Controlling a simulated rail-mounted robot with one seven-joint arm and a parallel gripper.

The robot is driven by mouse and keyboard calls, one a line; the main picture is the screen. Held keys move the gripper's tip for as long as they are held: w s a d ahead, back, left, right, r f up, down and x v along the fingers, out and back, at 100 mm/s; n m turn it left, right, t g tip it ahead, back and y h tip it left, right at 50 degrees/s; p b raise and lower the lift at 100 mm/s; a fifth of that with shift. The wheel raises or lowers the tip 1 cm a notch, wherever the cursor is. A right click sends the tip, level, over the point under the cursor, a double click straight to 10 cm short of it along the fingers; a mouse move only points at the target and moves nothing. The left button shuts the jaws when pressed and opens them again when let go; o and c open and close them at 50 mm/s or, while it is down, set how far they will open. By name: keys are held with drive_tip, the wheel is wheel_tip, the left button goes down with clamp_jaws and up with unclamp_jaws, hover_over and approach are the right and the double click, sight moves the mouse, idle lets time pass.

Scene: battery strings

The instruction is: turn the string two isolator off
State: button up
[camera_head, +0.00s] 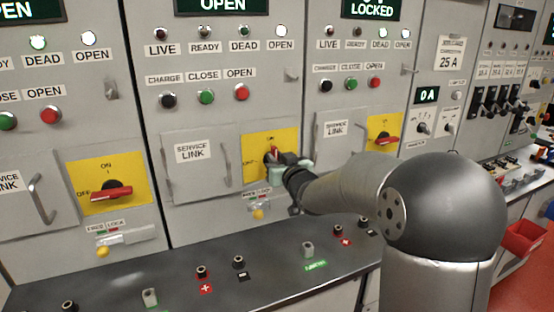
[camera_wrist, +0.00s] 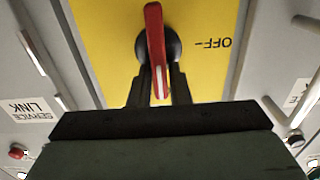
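The isolator of the middle cabinet has a red handle (camera_head: 272,153) on a yellow plate (camera_head: 256,147); I take it for string two, though no string number shows. The handle stands near upright, at ON. In the wrist view the red handle (camera_wrist: 155,45) rises from a dark round hub, with the OFF mark on the plate to its right. My gripper (camera_wrist: 160,88) has one dark finger on each side of the handle. I cannot tell whether the fingers touch it. In the head view my gripper (camera_head: 287,162) partly covers the plate.
The left isolator (camera_head: 108,193) and right isolator (camera_head: 386,139) have their handles lying level. A service link door (camera_head: 200,180) with a handle is left of the middle plate. A dark ledge (camera_head: 180,270) with terminals runs along the front.

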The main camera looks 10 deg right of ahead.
clamp_jaws()
drive_tip(key=shift+f+b, duration=0.1)
drive_tip(key=shift+b, duration=0.3)
drive_tip(key=n+b, duration=0.4)
drive_tip(key=b, duration=0.1)
drive_tip(key=a+f+n+b, duration=0.1)
drive_tip(key=n+b, duration=0.4)
drive_tip(key=b, duration=0.1)
drive_tip(key=a+n+b, duration=0.1)
drive_tip(key=n+b, duration=0.4)
drive_tip(key=shift+s+f+b, duration=0.2)
drive_tip(key=shift+f+b, duration=0.1)
drive_tip(key=shift+b, duration=0.05)
drive_tip(key=shift+f+n+b, duration=0.15)
drive_tip(key=shift+n+b, duration=1)
drive_tip(key=shift+n, duration=0.75)
